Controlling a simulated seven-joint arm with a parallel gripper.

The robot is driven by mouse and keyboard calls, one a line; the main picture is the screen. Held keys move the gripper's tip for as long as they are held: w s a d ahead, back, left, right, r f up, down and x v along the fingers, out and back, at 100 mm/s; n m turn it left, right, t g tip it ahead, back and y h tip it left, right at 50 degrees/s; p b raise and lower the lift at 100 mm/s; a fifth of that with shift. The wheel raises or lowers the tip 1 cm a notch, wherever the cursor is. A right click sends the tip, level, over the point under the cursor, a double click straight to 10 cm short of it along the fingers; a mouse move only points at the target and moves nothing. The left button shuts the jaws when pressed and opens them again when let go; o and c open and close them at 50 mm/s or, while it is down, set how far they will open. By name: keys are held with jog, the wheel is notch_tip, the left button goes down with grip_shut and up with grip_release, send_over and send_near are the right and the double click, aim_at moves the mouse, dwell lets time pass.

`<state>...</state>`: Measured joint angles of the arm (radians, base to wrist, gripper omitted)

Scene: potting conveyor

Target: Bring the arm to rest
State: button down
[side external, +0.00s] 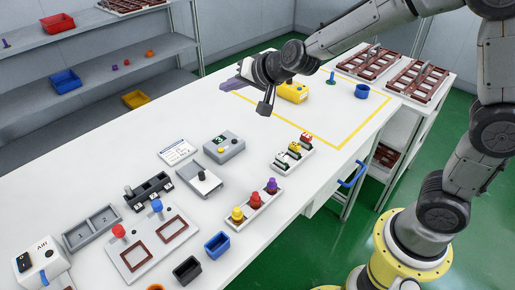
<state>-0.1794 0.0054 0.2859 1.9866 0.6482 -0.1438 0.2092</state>
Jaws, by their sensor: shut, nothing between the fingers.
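My arm reaches in from the upper right over the white table (270,135). My gripper (264,110) hangs above the table's middle, left of the yellow box (293,92). Its fingers point down and are shut, with nothing seen between them. It looks apart from the things on the table, though its exact height above the surface is hard to tell.
A white rack with yellow, red and purple pieces (255,203) and another small rack (293,153) stand below the gripper. The table around the gripper is mostly clear.

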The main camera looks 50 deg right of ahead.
jog(key=s+d+r+n+y, duration=0.1)
jog(key=s+d+r+n, duration=0.1)
jog(key=s+r, duration=0.4)
jog(key=s+d+r+n, duration=0.15)
jog(key=s+r, duration=0.25)
jog(key=s, duration=0.5)
jog(key=s+d+f+n+g, duration=0.1)
jog(key=s+f+g, duration=0.1)
jog(key=s, duration=0.4)
jog(key=s+d+f+n+g+h, duration=0.1)
jog(key=s+f+n, duration=0.1)
jog(key=s+f, duration=0.2)
jog(key=s+d+f+n+g, duration=0.1)
jog(key=s+f+g, duration=0.1)
jog(key=s, duration=0.6)
jog(key=shift+s+d+f+n+g+h, duration=0.3)
jog(key=shift+f+n+h, duration=0.1)
jog(key=shift+f, duration=0.25)
